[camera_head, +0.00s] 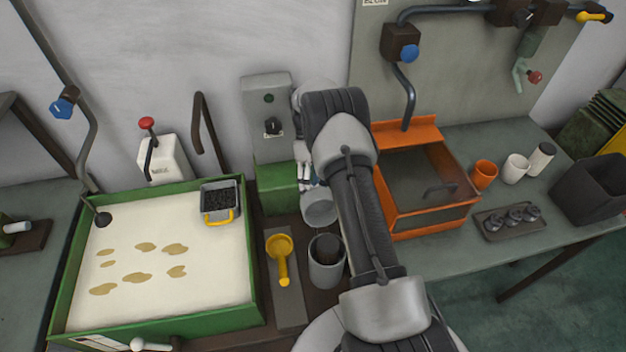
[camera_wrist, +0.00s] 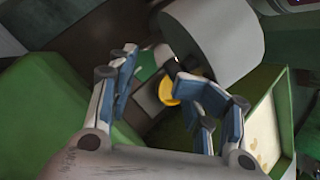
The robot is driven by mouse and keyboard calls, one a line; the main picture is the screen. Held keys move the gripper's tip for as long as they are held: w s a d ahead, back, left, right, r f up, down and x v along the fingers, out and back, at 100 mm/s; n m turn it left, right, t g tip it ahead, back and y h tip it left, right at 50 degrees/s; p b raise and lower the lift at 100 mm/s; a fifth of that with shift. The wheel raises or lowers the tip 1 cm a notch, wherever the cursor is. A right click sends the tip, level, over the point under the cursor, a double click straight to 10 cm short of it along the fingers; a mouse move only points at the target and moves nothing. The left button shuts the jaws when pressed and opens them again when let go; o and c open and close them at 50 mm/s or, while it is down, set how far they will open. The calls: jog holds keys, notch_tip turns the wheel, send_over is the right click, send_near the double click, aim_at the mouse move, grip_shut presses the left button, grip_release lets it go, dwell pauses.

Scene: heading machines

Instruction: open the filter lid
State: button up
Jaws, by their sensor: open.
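My gripper (camera_head: 308,174) is in front of the green-based grey machine (camera_head: 268,125), partly hidden by my arm. In the wrist view my gripper (camera_wrist: 155,76) has its blue-and-white fingers spread, with nothing held between them. A grey cylindrical part (camera_head: 319,208) is just below the fingers. A large grey cylinder (camera_wrist: 215,38) is close by the right finger in the wrist view; whether they touch is unclear. A grey cup (camera_head: 327,268) with dark contents stands below the cylindrical part. No part is clearly marked as the filter lid.
A yellow scoop (camera_head: 281,256) lies on a grey strip beside the cup. A green-rimmed tray (camera_head: 254,255) with a pale bed is at left. An orange-framed box (camera_head: 436,219) with a clear, handled cover is at right, near cups and a small tray (camera_head: 485,232).

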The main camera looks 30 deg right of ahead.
jog(key=shift+o, duration=0.5)
jog(key=shift+d+r, duration=0.2)
jog(key=shift+a+r, duration=0.1)
jog(key=shift+w+r, duration=0.25)
jog(key=v, duration=0.6)
jog(key=shift+r, duration=0.4)
jog(key=shift+f, duration=0.1)
